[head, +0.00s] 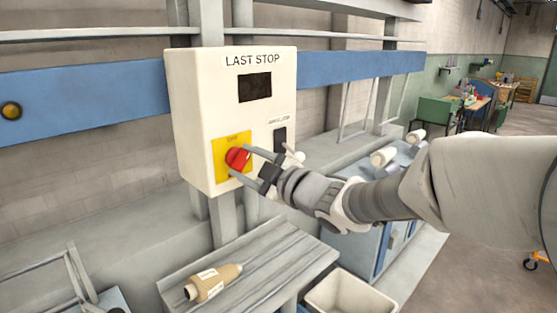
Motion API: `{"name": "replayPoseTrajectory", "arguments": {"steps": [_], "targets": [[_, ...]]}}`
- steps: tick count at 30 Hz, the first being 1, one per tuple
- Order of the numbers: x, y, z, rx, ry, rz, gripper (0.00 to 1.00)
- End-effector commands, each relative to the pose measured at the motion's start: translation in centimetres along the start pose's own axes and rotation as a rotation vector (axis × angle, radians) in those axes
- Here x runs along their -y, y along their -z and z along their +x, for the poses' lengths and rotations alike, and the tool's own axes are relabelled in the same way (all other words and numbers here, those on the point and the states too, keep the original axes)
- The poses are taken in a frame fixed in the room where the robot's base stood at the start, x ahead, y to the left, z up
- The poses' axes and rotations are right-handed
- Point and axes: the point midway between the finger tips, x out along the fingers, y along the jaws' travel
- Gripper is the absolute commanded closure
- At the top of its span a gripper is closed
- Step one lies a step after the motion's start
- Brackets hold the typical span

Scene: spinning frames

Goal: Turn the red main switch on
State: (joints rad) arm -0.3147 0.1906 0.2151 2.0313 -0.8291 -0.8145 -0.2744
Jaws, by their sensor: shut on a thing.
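The red main switch (237,158) is a round knob on a yellow plate (220,151) at the lower front of a cream control box (202,120). The box is labelled "LAST STOP" and has a dark display (254,87). My gripper (240,162) is at the switch, with one finger above it and one below. It is shut on the red knob. My fingers and wrist hide part of the plate's right side. The knob's exact angle is too small to tell.
A black switch (280,140) sits on the box, just right of my gripper. Below are a grey bench (270,265) with a tan bobbin (213,282) lying on it and a cream bin (350,293). A blue rail (90,92) runs behind the box. Open floor lies at right.

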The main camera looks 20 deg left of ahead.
Motion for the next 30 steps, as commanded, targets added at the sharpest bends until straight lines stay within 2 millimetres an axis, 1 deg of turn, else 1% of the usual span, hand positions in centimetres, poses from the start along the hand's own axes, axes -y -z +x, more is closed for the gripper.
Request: {"name": "replayPoseTrajectory", "arguments": {"steps": [18,24,30], "targets": [[-0.15,0.05,-0.05,0.002,0.001,0.576,0.96],[-0.12,0.03,-0.03,0.002,0.0,0.721,0.96],[-0.06,-0.02,-0.04,0.002,0.0,0.819,0.96]]}}
